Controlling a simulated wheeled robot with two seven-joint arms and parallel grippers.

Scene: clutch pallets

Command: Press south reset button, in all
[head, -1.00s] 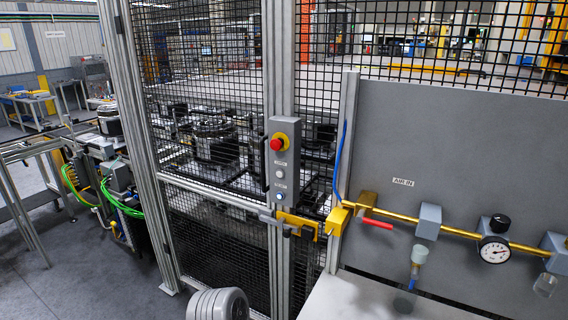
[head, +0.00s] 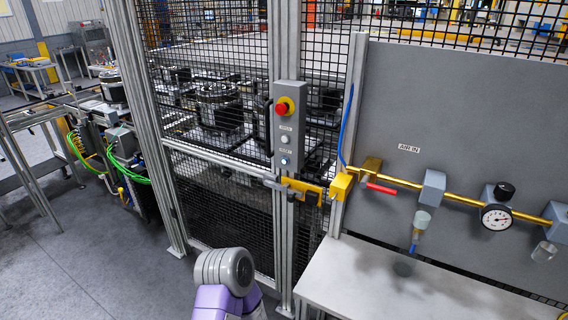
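A grey control box (head: 288,125) is mounted on the fence post in the middle of the head view. It carries a red emergency button (head: 283,107) with a yellow surround at the top. Below it are a pale button (head: 284,139) and a lower button (head: 284,160) with a bluish centre, each beside a small label too small to read. I cannot tell which one is the south reset button. A grey and purple link of my own arm shows at the bottom, below the box and apart from it. Neither gripper is in view.
A yellow latch (head: 302,188) sits on the fence just below the box. A brass air pipe (head: 400,182) with a red lever (head: 381,188) and gauge (head: 496,217) runs along the grey panel at right, above a white table (head: 390,285). Floor (head: 100,270) at left is clear.

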